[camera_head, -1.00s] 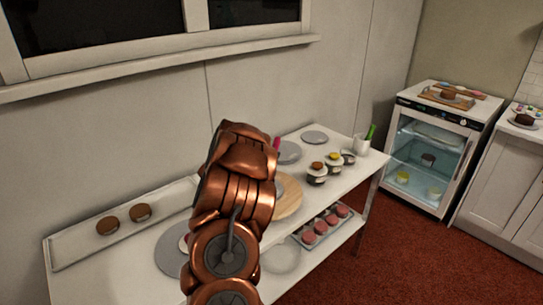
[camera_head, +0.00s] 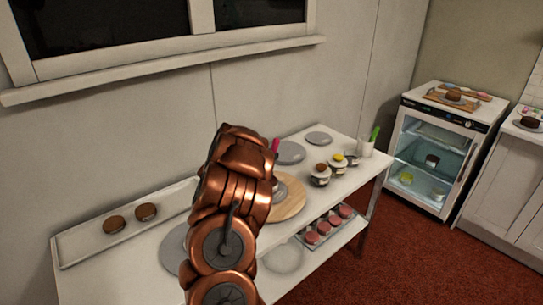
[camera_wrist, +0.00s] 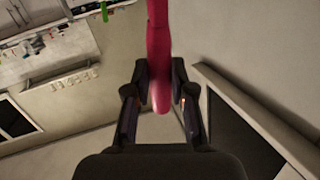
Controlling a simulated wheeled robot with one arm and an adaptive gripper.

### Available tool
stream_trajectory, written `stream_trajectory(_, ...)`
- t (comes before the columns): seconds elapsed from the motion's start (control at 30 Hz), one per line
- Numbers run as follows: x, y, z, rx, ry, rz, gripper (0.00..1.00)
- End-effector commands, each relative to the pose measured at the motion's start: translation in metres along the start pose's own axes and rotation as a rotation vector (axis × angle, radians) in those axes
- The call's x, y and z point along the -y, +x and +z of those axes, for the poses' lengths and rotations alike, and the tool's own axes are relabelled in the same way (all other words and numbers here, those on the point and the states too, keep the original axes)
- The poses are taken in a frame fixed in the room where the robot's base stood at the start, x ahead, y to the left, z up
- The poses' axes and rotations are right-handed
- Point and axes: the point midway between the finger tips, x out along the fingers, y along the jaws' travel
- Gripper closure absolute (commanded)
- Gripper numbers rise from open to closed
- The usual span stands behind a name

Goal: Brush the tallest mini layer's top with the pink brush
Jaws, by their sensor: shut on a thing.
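My gripper (camera_wrist: 160,85) is shut on the pink brush (camera_wrist: 159,45), whose handle runs up out of the top of the wrist view. In the head view a bit of the pink brush (camera_head: 276,144) shows beside my copper arm, which hides the gripper. I cannot tell for sure which is taller. The brush's bristles are not in view.
Grey round plates (camera_head: 290,152) (camera_head: 319,138), a wooden board (camera_head: 290,205) and small topped jars (camera_head: 320,175) (camera_head: 338,164) stand on the white table (camera_head: 342,186). A white cup (camera_head: 366,149) with a green item is at its right end. Pink cakes (camera_head: 323,228) sit below. A glass-door fridge (camera_head: 433,160) stands right.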

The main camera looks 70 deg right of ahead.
Motion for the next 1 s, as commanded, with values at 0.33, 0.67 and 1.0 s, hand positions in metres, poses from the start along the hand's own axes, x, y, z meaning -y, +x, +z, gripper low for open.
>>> stream_trajectory(0.33, 0.007, -0.008, -0.001, 0.001, 0.0, -0.002, 1.0)
stream_trajectory(0.67, 0.007, -0.014, 0.0, -0.001, 0.001, 0.0, 1.0)
stream_trajectory(1.0, 0.008, -0.015, -0.003, -0.001, 0.001, 0.0, 1.0)
